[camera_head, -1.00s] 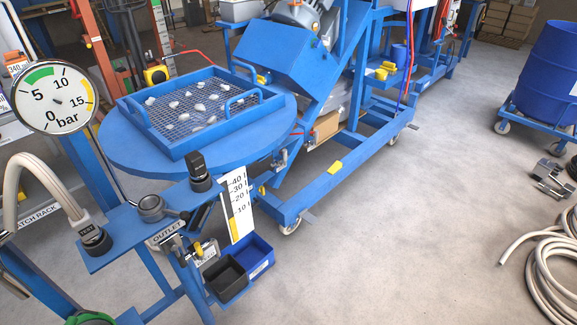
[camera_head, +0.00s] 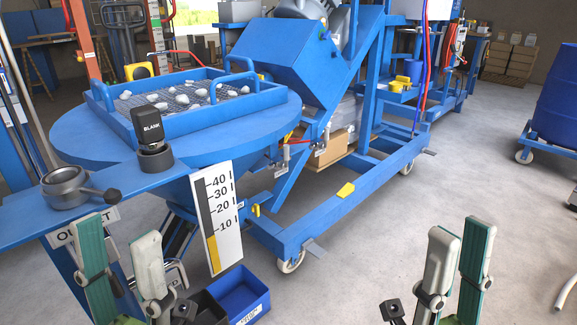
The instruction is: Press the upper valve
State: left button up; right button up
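A grey round valve with a dark lever and black knob (camera_head: 66,188) sits on top of the blue beam at the left, above the OUTLET label (camera_head: 78,230); it appears to be the upper valve. Its lever points right. My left gripper (camera_head: 119,234) is open and empty, its green-and-grey fingers pointing up below and in front of the valve, partly over the label. Parts below the beam are largely hidden behind this gripper. My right gripper (camera_head: 459,235) is open and empty at the lower right, over bare floor in the picture, far from the valve.
A black BLANK cap fitting (camera_head: 151,140) stands on the beam right of the valve. A level scale (camera_head: 217,215) hangs below the round blue table (camera_head: 75,140). A blue bin (camera_head: 240,297) is below. Floor at the right is mostly clear, with a drum on a dolly.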

aim_at(283, 165)
jog(key=i+l, duration=0.25)
jog(key=l, duration=0.2)
jog(key=i+l+z, duration=0.1)
jog(key=i+l, duration=0.15)
jog(key=l, duration=0.15)
jog(key=i+l, duration=0.3)
jog(key=k+l+z, duration=0.05)
jog(key=l, duration=0.1)
